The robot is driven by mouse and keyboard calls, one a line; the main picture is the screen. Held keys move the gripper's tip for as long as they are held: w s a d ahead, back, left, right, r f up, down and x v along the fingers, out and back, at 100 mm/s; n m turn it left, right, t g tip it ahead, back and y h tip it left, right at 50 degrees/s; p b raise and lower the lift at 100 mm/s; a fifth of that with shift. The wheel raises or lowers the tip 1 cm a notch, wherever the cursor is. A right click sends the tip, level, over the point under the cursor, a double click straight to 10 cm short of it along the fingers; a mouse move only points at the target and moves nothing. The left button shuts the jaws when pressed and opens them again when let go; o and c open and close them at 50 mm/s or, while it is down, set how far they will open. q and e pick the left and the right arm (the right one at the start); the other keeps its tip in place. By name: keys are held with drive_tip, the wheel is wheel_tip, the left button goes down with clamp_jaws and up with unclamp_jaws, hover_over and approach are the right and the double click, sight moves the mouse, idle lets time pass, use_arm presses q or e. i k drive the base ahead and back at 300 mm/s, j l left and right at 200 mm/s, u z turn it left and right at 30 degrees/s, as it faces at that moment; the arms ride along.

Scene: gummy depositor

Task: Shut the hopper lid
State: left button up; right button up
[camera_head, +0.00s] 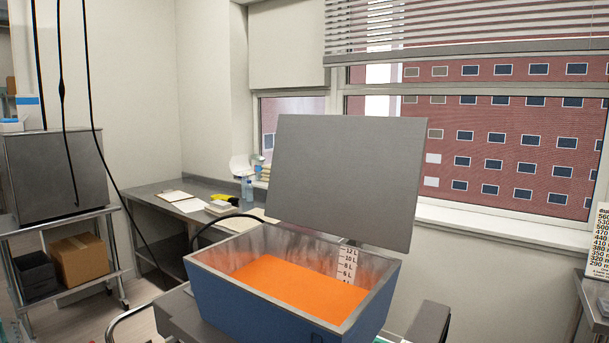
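The hopper (228,296) is a blue box with a bare metal rim and inner walls, at the bottom centre of the head view. An orange mass (290,287) fills its lower part, beside a white litre scale (347,264) on the inner wall. The hopper lid (347,180) is a flat grey panel. It stands raised and open above the hopper's back side, leaning slightly back, and the hopper mouth is uncovered. Neither of my grippers shows in this view.
A grey bench (190,183) with papers and a bottle (248,189) runs along the back wall below the window. A steel cart (62,228) with boxes stands at the left. Black cables hang at the upper left. A grey block (428,323) sits right of the hopper.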

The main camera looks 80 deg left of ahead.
sight(355, 178)
drive_tip(key=i+j+u, duration=0.2)
drive_tip(key=i+u, duration=0.15)
drive_tip(key=i, duration=0.25)
drive_tip(key=i+u, duration=0.35)
drive_tip(key=i, duration=0.25)
drive_tip(key=i+u, duration=0.3)
drive_tip(key=i, duration=0.3)
drive_tip(key=i+u, duration=0.25)
drive_tip(key=u, duration=0.25)
drive_tip(key=i+l+u, duration=0.15)
drive_tip(key=u, duration=0.35)
drive_tip(key=i+l+u, duration=0.3)
drive_tip(key=u, duration=0.2)
drive_tip(key=i+u, duration=0.15)
drive_tip(key=u, duration=0.25)
drive_tip(key=i+u, duration=0.15)
drive_tip(key=u, duration=0.3)
drive_tip(key=i+l+u, duration=0.1)
drive_tip(key=u, duration=0.3)
drive_tip(key=i+l+u, duration=0.1)
drive_tip(key=u, duration=0.35)
drive_tip(key=l+u, duration=0.4)
drive_tip(key=i+l+u, duration=0.25)
drive_tip(key=u, duration=0.3)
